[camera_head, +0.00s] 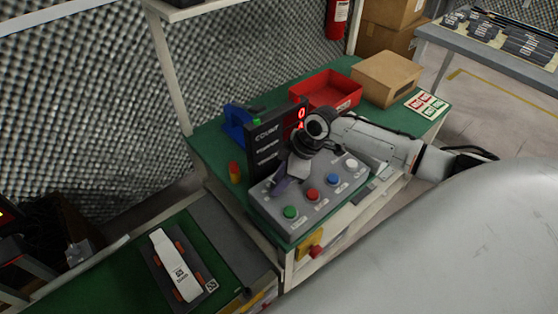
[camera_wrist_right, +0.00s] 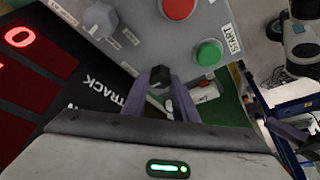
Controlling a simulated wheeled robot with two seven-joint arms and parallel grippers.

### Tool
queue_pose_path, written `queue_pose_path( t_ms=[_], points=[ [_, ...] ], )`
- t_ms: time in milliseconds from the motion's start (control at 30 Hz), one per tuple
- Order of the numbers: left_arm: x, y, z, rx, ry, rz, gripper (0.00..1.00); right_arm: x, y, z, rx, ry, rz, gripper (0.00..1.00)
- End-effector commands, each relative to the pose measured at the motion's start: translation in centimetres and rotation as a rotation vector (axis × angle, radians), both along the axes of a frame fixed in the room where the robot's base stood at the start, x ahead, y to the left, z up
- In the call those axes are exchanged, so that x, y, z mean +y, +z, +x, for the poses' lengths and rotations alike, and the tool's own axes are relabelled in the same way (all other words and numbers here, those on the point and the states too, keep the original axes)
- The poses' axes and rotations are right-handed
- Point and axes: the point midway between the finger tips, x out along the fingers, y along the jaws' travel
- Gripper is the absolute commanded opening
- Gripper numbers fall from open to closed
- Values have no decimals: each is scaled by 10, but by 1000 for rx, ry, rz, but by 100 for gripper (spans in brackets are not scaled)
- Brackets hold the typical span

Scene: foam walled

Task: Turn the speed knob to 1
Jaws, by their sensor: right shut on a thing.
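The grey control box (camera_head: 262,205) stands on the green bench in the head view, with a row of coloured buttons. My right gripper (camera_head: 279,186) reaches down over its left part, and the wrist hides the knobs there. In the right wrist view, the purple-grey fingers of my right gripper (camera_wrist_right: 164,92) are shut on a dark knob (camera_wrist_right: 160,75) on the box's panel (camera_wrist_right: 137,50). The knob's scale and pointer are too small or hidden to read. My left gripper is not seen.
A black count display (camera_head: 268,146) with red digits stands behind the box. Green (camera_head: 290,212), red (camera_head: 312,194), blue (camera_head: 333,180) and white (camera_head: 351,164) buttons line the box's front. A red bin (camera_head: 325,90) and a cardboard box (camera_head: 387,77) stand farther back.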

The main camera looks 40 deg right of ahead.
Motion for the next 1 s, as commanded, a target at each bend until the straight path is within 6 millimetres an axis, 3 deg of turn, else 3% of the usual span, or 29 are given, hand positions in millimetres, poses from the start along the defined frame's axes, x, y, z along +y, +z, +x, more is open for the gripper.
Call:
queue_pose_path(
  t_ms=[33,67,167,567,1000],
  points=[
    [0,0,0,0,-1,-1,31,0,0,0,1,-1,1,4],
    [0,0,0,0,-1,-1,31,0,0,0,2,-1,2,28],
    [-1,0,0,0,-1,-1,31,0,0,0,1,-1,1,44],
    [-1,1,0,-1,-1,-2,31,-3,9,-2,-1,1,-1,44],
    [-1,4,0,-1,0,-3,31,-26,81,-22,0,1,-2,44]
  ],
)
